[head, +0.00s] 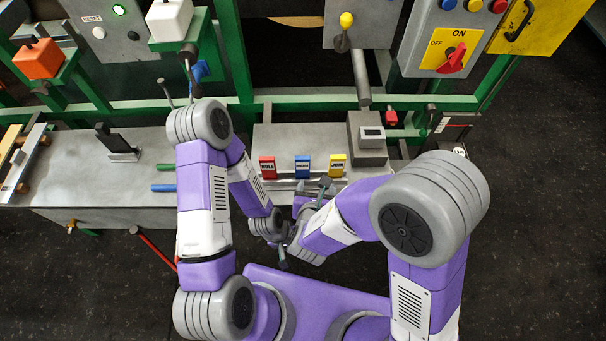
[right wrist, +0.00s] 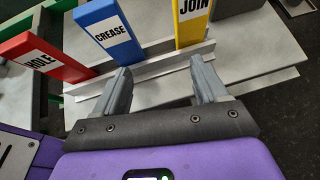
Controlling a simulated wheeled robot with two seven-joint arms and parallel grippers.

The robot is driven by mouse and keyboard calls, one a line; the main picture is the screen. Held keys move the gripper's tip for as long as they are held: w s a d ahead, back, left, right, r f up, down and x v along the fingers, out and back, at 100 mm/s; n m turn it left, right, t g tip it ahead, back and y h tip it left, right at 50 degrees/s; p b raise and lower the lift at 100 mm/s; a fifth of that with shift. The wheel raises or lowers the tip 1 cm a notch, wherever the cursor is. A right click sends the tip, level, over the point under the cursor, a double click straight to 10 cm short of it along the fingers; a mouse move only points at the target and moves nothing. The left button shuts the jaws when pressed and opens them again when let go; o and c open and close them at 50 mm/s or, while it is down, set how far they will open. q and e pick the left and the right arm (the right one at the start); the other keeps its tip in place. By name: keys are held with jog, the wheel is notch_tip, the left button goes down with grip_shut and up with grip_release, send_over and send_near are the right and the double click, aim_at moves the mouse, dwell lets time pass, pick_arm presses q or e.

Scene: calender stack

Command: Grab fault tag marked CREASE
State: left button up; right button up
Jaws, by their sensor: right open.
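The blue CREASE tag (head: 302,166) stands in the middle of a row of three on a pale metal rack. It also shows in the right wrist view (right wrist: 110,38), with its label readable. The red HOLE tag (head: 267,167) is to its left and the yellow JOIN tag (head: 337,165) to its right. My right gripper (head: 313,188) is open and empty in front of the rack. In the right wrist view its fingertips (right wrist: 162,78) are apart, below the CREASE and JOIN tags. My left gripper (head: 282,258) is low near my body, and its jaws are unclear.
The tags stand in a metal rail (right wrist: 140,68) on a grey bench. A grey block (head: 366,135) is right of the tags. Another grey table (head: 90,175) at left holds a black-handled tool (head: 110,140). Green frame bars and control boxes are behind.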

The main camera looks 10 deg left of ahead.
aim_at(302, 167)
jog(key=a, duration=0.1)
jog(key=a+r+n+t+y+b, duration=0.1)
jog(key=a+r+y, duration=0.1)
jog(key=a, duration=0.1)
jog(key=shift+w+r+n+t, duration=0.25)
jog(key=shift+w+n+t, duration=0.05)
jog(key=shift+w+n, duration=0.1)
jog(key=shift+w+a+b, duration=0.1)
jog(key=shift+w+b, duration=0.15)
jog(key=shift+b, duration=0.05)
jog(key=b+x, duration=0.1)
jog(key=x, duration=0.5)
jog(key=shift+w, duration=0.35)
pick_arm(q)
notch_tip(302, 167, down, 4)
jog(key=shift+w+r, duration=0.1)
jog(key=shift+d, duration=0.1)
pick_arm(e)
jog(key=c, duration=1)
